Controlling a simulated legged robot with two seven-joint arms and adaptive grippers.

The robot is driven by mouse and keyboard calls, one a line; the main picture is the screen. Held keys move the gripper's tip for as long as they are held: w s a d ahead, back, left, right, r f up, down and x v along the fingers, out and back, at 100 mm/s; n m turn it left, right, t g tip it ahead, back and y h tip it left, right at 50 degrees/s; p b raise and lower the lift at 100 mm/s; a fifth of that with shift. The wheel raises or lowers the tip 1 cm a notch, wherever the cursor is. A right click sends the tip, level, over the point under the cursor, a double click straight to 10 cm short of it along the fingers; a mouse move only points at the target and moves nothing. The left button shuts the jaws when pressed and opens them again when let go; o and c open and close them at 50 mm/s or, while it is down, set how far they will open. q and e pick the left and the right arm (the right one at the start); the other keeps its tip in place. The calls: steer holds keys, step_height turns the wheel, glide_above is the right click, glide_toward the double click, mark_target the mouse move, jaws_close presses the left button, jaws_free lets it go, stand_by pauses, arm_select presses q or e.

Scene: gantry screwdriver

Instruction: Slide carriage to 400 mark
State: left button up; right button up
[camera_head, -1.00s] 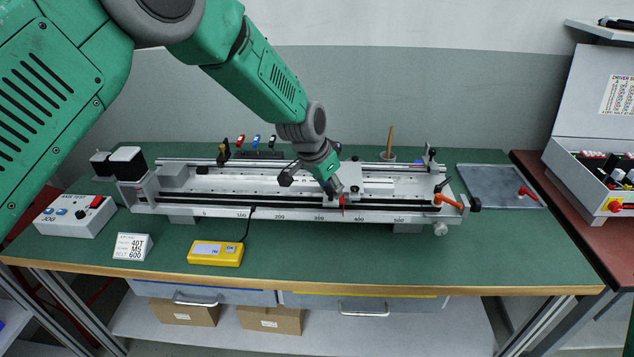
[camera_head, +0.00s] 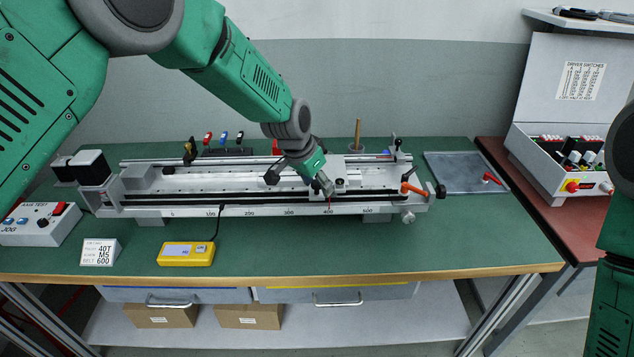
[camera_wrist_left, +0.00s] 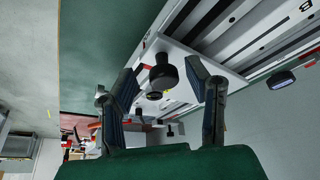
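The carriage (camera_head: 354,180) is a pale plate with dark knobs on the gantry rail (camera_head: 240,196). Its red pointer (camera_head: 330,203) stands about at the 400 label on the scale (camera_head: 270,211). My left gripper (camera_head: 300,183) is low over the carriage's left part. In the left wrist view its fingers (camera_wrist_left: 161,72) are apart, one on each side of a black knob (camera_wrist_left: 163,75), with gaps visible beside it. Whether either finger touches the carriage is unclear. My right arm shows at the right edge, but its gripper is out of view.
An orange lever (camera_head: 412,188) and an end knob are at the rail's right end. A yellow readout box (camera_head: 186,254), a label card (camera_head: 99,252) and a jog box (camera_head: 38,224) stand in front. A grey tray (camera_head: 455,172) lies right. The front bench is mostly clear.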

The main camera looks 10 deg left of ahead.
arm_select(q)
steer(key=shift+a+r, duration=0.15)
steer(key=shift+a, duration=0.05)
steer(key=shift+a+r, duration=0.1)
steer(key=shift+r, duration=0.2)
steer(key=v, duration=1.1)
